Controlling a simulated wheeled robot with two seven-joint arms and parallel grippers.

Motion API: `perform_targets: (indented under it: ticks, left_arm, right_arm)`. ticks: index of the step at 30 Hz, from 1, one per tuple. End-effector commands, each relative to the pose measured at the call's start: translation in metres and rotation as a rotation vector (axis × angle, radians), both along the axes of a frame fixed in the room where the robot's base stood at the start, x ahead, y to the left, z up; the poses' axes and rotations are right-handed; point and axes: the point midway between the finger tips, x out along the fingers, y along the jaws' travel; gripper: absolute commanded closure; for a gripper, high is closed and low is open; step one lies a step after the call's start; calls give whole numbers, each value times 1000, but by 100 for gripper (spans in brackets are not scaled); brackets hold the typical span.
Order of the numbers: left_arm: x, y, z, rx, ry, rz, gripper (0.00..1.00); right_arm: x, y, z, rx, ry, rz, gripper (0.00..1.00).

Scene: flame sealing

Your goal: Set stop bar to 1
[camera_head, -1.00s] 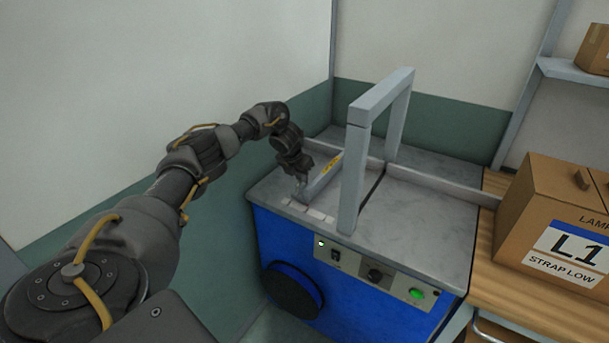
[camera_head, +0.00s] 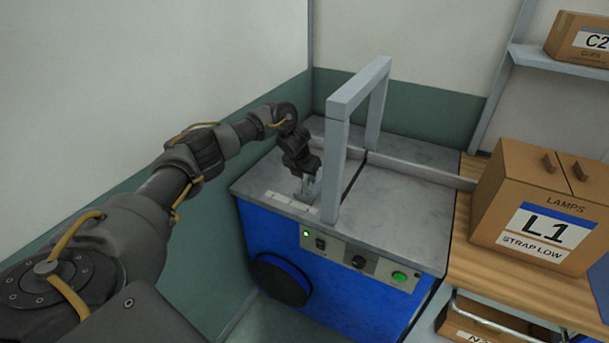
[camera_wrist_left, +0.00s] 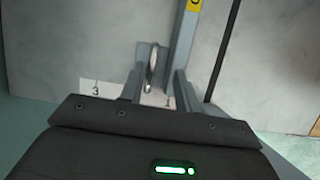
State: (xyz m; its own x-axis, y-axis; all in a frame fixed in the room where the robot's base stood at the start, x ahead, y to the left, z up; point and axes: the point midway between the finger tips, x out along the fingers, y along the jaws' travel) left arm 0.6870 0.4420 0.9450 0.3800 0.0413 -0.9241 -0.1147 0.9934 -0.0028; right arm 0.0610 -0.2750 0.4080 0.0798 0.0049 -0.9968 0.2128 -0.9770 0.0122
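My left gripper (camera_head: 309,190) is low over the top, just left of the arch, and hides most of the bar in the head view. In the wrist view the fingers of my left gripper (camera_wrist_left: 161,75) stand apart, with a thin round metal knob (camera_wrist_left: 152,68) between them, close to the left finger. Contact is unclear. My right gripper is out of view.
A grey arch (camera_head: 333,150) rises close to the right of my left gripper. An L1 lamps carton (camera_head: 510,165) stands on the wooden table at right. A wall is close on the left.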

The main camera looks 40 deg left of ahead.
Motion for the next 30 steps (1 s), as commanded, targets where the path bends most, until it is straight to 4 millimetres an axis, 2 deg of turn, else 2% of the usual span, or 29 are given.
perform_targets:
  ticks: [6, 10, 17, 23, 30]
  left_arm:
    - [-2, 4, 1, 3, 0, 7, 68]
    - [-5, 4, 10, 3, -2, 4, 68]
    - [-20, 1, 50, 4, -5, 2, 68]
    - [-33, -1, 87, 6, -3, 1, 68]
    - [-41, -3, 100, 3, 0, 2, 68]
  right_arm:
    - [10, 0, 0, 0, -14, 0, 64]
    - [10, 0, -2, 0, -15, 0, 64]
    - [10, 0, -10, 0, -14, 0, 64]
    - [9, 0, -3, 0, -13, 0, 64]
    - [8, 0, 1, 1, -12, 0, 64]
